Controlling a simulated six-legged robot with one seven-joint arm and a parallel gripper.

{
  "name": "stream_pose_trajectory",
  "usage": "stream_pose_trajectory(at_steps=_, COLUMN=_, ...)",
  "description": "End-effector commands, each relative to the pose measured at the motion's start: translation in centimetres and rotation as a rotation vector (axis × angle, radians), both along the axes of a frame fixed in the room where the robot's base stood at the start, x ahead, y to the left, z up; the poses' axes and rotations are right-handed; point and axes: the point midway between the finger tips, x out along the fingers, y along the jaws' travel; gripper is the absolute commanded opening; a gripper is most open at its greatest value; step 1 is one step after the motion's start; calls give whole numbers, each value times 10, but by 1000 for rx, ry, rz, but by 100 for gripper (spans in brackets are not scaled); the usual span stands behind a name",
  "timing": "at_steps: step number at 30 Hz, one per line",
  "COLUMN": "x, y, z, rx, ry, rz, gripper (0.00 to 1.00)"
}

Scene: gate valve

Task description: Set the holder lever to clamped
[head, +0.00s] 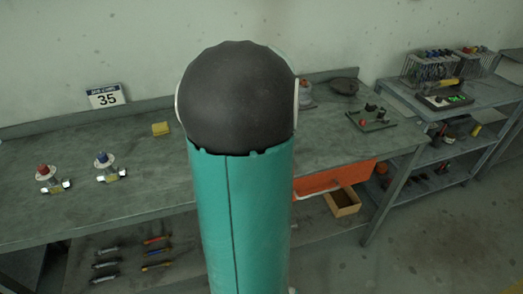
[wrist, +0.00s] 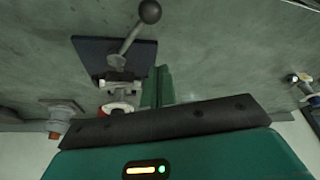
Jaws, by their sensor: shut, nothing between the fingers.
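In the wrist view the holder lever (wrist: 133,38) is a metal rod with a dark ball knob (wrist: 150,11). It slants up and right from a metal bracket on a dark blue base plate (wrist: 95,54) fixed to the grey bench. A red and white round part (wrist: 115,108) sits just below the bracket, partly hidden by my gripper housing. My gripper (wrist: 158,72) shows as green fingers, shut and empty, beside the plate's lower right edge. Whether they touch it I cannot tell. In the head view my arm hides the holder and the gripper.
A tray with small parts (head: 371,120) lies at right.

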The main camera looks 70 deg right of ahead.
Motion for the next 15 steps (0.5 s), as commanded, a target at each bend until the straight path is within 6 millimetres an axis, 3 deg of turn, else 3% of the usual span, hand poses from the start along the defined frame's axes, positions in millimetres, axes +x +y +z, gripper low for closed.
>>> stream_pose_trajectory(at_steps=6, x=-11, y=7, z=37, rx=-3, ry=-1, rz=2, gripper=0)
stream_pose_trajectory(at_steps=15, x=-16, y=9, z=48, rx=1, ry=1, rz=1, gripper=0)
